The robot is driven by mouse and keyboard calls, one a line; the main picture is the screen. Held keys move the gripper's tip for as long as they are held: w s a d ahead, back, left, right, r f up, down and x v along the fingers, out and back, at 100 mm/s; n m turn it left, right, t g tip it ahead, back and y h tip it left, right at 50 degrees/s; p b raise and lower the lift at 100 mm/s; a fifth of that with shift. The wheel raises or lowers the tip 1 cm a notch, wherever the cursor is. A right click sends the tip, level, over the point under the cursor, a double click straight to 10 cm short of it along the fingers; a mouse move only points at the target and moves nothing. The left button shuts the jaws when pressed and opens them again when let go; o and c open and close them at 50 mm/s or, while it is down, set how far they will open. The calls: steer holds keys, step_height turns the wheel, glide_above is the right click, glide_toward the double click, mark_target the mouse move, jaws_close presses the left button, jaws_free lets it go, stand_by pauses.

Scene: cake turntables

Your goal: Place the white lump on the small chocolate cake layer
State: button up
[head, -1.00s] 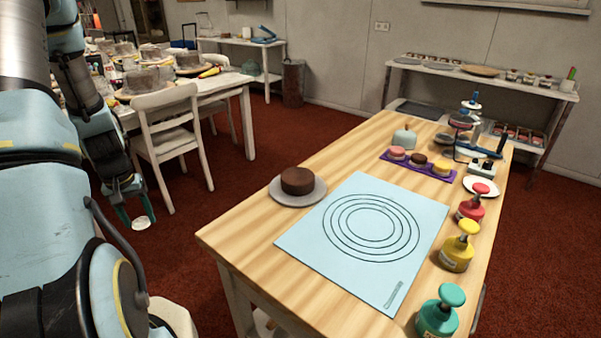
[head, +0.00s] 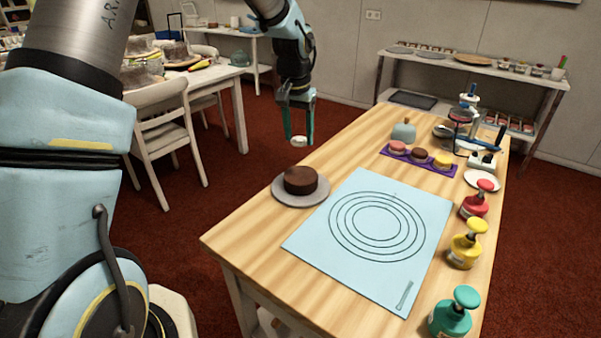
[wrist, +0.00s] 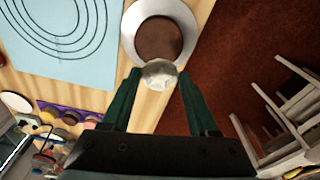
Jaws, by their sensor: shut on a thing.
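The small chocolate cake layer (head: 300,180) sits on a round grey plate (head: 286,198) at the left edge of the wooden table. My gripper (head: 299,140) is shut on the white lump (head: 299,142) and holds it in the air behind the cake. In the wrist view the white lump (wrist: 160,73) is between the fingertips of my gripper (wrist: 160,76). There it overlaps the lower edge of the chocolate cake layer (wrist: 158,38) in the picture. The lump is apart from the cake in the head view.
A blue mat with printed circles (head: 340,265) lies right of the plate. A purple tray (head: 436,169) with small cakes stands behind it. Red, yellow and teal pump bottles (head: 450,318) line the right edge. A white chair (head: 165,135) stands on the floor at left.

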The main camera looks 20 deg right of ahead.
mark_target(301, 174)
step_height(301, 174, down, 10)
steer(key=p, duration=0.2)
steer(key=shift+s+d+r+p, duration=0.1)
steer(key=shift+d+r+p, duration=0.05)
steer(key=shift+p, duration=0.25)
steer(key=o, duration=1.3)
